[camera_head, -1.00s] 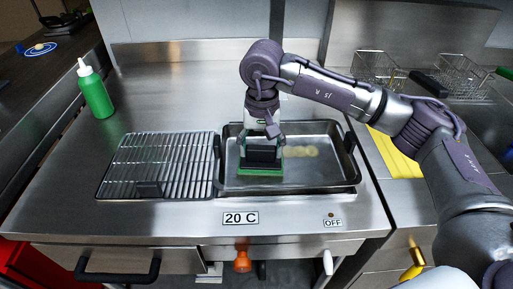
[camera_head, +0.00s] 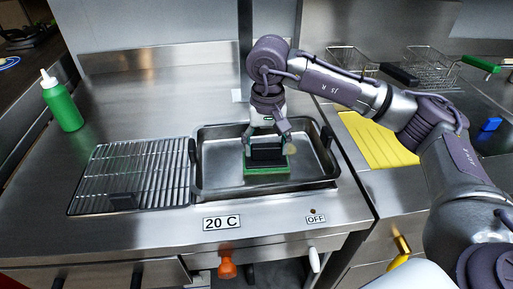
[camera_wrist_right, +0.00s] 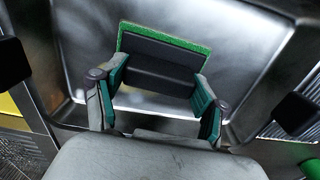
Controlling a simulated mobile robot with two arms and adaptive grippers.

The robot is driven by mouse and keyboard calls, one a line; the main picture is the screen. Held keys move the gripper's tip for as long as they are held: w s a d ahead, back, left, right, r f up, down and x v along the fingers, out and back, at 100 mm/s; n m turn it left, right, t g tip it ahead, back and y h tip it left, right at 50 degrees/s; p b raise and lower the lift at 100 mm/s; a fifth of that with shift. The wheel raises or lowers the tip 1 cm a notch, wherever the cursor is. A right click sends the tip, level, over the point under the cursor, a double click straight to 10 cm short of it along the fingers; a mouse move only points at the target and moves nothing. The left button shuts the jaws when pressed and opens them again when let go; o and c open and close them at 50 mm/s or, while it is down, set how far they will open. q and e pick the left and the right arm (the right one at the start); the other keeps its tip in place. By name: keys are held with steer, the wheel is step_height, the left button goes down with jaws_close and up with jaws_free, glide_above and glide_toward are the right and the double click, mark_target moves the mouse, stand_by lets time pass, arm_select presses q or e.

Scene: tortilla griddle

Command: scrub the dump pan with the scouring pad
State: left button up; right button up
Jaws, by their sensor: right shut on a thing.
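The dump pan (camera_head: 215,182) is a shallow metal tray with black handles, set in the steel counter in the head view. My right gripper (camera_head: 268,138) is over the middle of the pan, shut on the black block of the scouring pad (camera_head: 268,170). The pad's green face is down at the pan floor; exact contact is hard to tell. In the right wrist view, the gripper's fingers (camera_wrist_right: 158,95) flank the pad's black block (camera_wrist_right: 160,62). My left gripper is out of view.
A wire rack (camera_head: 130,175) lies left of the pan. A green bottle (camera_head: 62,105) stands at the back left. A yellow board (camera_head: 375,140) lies to the right, with wire baskets (camera_head: 435,70) behind. The counter behind the rack is clear.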

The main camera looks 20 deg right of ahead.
steer(key=shift+s+d, duration=0.15)
steer(key=shift+d, duration=0.5)
steer(key=shift+s+d, duration=0.15)
steer(key=shift+d, duration=0.45)
steer(key=shift+s+d+f+b, duration=0.1)
steer(key=shift+s+d+b, duration=0.1)
steer(key=shift+d+b, duration=0.4)
steer(key=shift+s+d, duration=0.3)
steer(key=shift+d, duration=0.5)
steer(key=shift+a, duration=0.1)
steer(key=shift+w+a, duration=0.3)
steer(key=shift+a, duration=0.5)
steer(key=shift+w+a, duration=0.3)
steer(key=shift+a, duration=0.45)
steer(key=shift+w+a, duration=0.3)
steer(key=shift+a, duration=0.5)
